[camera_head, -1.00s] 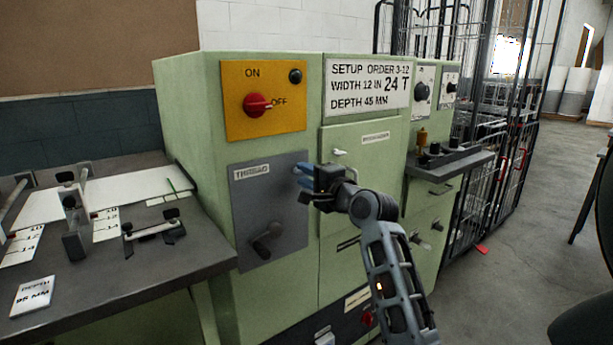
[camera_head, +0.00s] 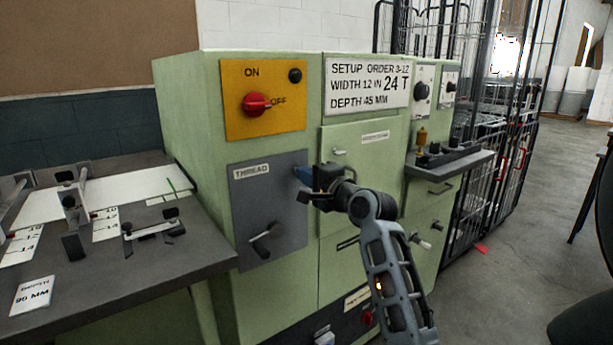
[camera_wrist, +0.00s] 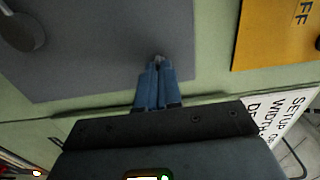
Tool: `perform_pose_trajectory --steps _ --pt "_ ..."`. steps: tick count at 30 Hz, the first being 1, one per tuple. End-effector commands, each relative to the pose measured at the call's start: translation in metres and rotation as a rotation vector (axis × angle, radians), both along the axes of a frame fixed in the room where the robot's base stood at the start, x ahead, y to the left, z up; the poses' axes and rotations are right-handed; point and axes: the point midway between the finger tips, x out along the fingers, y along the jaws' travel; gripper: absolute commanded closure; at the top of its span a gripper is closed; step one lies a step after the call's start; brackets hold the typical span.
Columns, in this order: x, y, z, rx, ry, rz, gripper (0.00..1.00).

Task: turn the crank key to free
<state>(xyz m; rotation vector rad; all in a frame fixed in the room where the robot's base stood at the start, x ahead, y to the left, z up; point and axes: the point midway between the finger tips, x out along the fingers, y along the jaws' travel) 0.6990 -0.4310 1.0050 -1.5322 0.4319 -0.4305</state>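The crank key (camera_head: 262,246) appears to be the dark handle low on the grey panel (camera_head: 240,205) labelled THREAD, on the front of the green machine. A rounded dark handle end (camera_wrist: 22,32) shows at the upper left of the wrist view. My gripper (camera_head: 301,173) is at the upper right edge of that panel, above and right of the handle and apart from it. In the wrist view its blue fingers (camera_wrist: 158,70) lie close together over the grey panel. A small grey spot shows at their tips; I cannot tell what it is.
Above is a yellow plate (camera_head: 284,124) with a red ON/OFF knob (camera_head: 256,104). A white setup sign (camera_head: 367,82) is to its right. A shelf with dark knobs (camera_head: 455,160) juts out at right. A dark worktable (camera_head: 130,275) with gauges stands at left.

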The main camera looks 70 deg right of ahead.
Motion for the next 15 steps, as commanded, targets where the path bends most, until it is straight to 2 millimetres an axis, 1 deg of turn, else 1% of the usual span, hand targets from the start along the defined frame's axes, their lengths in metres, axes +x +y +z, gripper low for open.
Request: perform_pose_trajectory --steps 8,15 --pt "0.0005 0.0006 -0.0016 -0.071 0.045 0.001 1.0" --pt "0.0008 0.0009 -0.0028 -0.225 0.14 0.002 1.0"
